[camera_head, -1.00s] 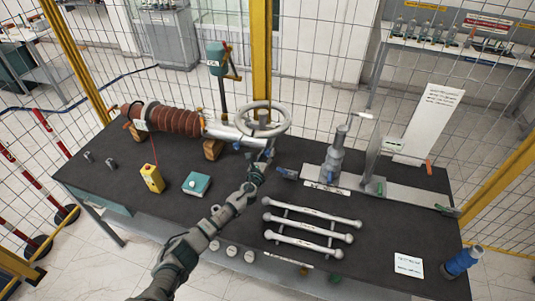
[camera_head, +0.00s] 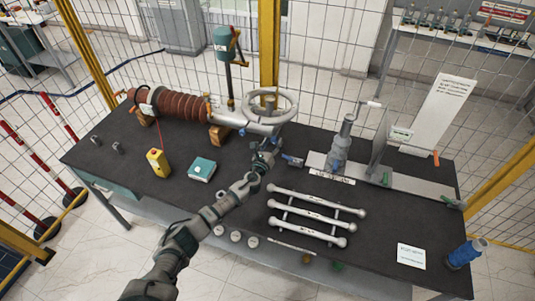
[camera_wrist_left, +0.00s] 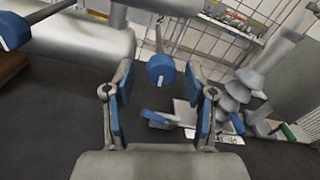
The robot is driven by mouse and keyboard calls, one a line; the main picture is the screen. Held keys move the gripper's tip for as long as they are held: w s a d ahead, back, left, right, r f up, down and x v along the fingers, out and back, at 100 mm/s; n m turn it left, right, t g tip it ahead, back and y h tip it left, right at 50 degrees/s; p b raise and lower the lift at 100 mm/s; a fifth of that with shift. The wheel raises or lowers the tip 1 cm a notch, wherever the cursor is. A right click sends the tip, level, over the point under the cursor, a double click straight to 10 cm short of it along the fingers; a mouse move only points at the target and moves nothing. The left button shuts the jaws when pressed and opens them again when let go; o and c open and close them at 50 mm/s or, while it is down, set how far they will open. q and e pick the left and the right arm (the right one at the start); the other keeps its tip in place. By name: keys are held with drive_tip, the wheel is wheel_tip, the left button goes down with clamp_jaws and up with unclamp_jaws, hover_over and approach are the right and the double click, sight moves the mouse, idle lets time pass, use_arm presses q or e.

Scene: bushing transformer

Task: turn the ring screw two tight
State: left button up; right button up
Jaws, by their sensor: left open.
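The bushing (camera_head: 180,106) lies on the dark table, with a grey metal end and a ring-shaped wheel (camera_head: 285,118) at its right. A screw with a blue round head (camera_wrist_left: 160,70) hangs by a thin stem and shows between my left gripper's fingers in the left wrist view. Another blue-headed screw (camera_wrist_left: 14,30) is at the upper left there. Which one is ring screw two I cannot tell. My left gripper (camera_head: 266,152) is below the wheel; in the wrist view its blue-padded fingers (camera_wrist_left: 161,108) are open, apart from the blue head on both sides. My right gripper is not in view.
Three grey rods (camera_head: 313,215) lie on a rack to the right of my left arm. A grey stepped device (camera_head: 338,150) stands behind them. A yellow box (camera_head: 158,163) and a teal box (camera_head: 201,169) are left of my arm. Wire fencing (camera_head: 330,60) closes the back.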

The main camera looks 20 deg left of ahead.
use_arm(q)
drive_tip(key=s, duration=1)
drive_tip(key=shift+s+a+f, duration=0.25)
drive_tip(key=shift+s+a, duration=0.05)
drive_tip(key=shift+a, duration=0.15)
